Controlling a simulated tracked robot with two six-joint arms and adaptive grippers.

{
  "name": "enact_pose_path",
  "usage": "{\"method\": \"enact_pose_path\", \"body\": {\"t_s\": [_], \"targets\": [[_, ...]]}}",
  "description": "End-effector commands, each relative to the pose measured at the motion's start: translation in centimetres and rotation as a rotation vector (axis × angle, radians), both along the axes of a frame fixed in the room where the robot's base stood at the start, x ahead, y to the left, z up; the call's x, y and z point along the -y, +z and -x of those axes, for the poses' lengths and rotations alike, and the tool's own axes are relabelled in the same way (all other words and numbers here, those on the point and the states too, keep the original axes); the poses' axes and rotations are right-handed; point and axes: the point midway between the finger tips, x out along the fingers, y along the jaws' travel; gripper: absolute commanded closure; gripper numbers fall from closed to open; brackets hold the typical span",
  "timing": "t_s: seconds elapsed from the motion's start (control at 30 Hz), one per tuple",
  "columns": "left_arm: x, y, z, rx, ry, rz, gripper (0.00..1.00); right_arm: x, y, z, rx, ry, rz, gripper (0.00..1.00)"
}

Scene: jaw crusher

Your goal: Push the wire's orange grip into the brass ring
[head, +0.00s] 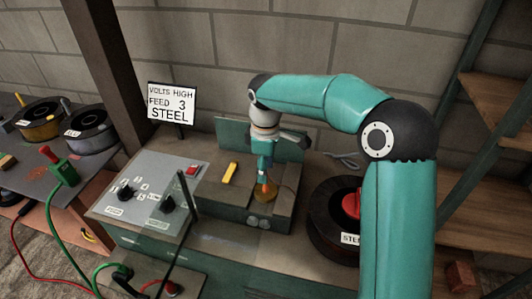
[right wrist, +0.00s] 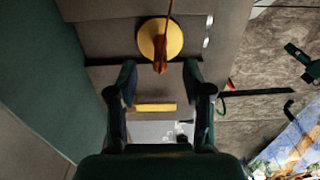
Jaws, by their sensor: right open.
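The brass ring (head: 266,195) is a round yellow disc on the dark machine top; it also shows in the right wrist view (right wrist: 149,36). The orange grip (head: 263,179) stands over the ring; in the right wrist view the orange-brown grip (right wrist: 160,66) overlaps the ring's near edge. I cannot tell how deep it sits. The wire (right wrist: 168,22) runs up from it. My right gripper (head: 265,169) points down just above the grip. In the right wrist view its open fingers (right wrist: 160,76) stand on both sides of the grip's end, with gaps. My left gripper is not in view.
A yellow bar (head: 230,173) lies left of the ring. A control panel (head: 140,192) with knobs stands further left, behind a thin upright rod. A sign (head: 172,102) reads VOLTS HIGH, FEED 3, STEEL. A dark spool (head: 322,222) labelled steel sits right. Other spools (head: 90,131) stand far left.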

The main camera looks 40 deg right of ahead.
Motion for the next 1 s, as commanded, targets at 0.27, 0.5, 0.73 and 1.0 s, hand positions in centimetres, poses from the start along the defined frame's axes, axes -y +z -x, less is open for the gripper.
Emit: {"method": "enact_pose_path", "body": {"t_s": [0.27,0.5,0.73,1.0], "targets": [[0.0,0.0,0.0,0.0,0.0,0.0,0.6,0.0,4.7,-0.2,0.003,0.0,0.0,0.5],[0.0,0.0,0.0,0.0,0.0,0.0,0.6,0.0,5.7,-0.1,-0.001,0.0,-0.001,0.5],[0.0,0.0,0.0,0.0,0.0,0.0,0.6,0.0,5.7,-0.1,-0.001,0.0,-0.001,0.5],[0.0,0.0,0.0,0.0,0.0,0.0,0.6,0.0,5.7,-0.1,0.0,-0.001,0.0,0.5]]}}
